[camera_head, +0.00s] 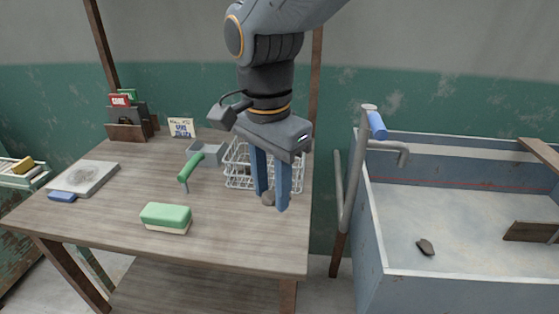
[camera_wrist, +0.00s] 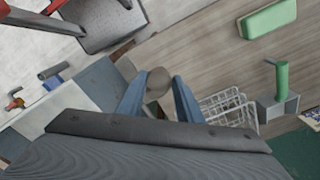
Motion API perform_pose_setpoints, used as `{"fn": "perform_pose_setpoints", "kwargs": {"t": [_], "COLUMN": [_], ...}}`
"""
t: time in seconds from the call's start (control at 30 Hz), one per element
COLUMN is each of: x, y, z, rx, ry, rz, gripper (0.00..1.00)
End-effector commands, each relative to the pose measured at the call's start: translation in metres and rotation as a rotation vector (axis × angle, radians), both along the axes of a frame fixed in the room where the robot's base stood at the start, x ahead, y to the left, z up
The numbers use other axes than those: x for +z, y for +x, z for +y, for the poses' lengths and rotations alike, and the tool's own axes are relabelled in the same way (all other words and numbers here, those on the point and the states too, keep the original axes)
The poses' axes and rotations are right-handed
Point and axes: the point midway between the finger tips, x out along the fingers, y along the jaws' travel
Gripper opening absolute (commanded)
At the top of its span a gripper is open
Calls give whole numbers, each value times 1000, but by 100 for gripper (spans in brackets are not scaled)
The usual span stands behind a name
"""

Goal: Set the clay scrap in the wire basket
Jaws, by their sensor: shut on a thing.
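The clay scrap (camera_head: 268,198) is a small grey-brown lump between the blue fingertips of my gripper (camera_head: 270,203). In the wrist view the clay scrap (camera_wrist: 158,82) shows as a rounded brown piece pinched between both fingers (camera_wrist: 156,90). The white wire basket (camera_head: 236,168) stands on the wooden table, behind my gripper in the head view and partly hidden by it. In the wrist view the wire basket (camera_wrist: 228,108) lies to the right of the fingers. The scrap appears to be in front of the basket, not inside it.
A green-and-cream sponge (camera_head: 166,217) lies on the table (camera_head: 110,225). A large sink (camera_head: 450,210) with a pipe and tap (camera_head: 378,125) stands right of the table.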

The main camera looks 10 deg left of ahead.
Motion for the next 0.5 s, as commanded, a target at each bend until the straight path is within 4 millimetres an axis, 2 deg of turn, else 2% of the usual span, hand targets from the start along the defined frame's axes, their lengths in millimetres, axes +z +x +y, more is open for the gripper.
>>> {"fn": "perform_pose_setpoints", "kwargs": {"t": [0.3,0.5], "x": [-12,-18], "y": [26,39], "z": [3,4], "rx": [9,7], "ry": [18,24], "rz": [-283,-400], "gripper": [9,9]}}
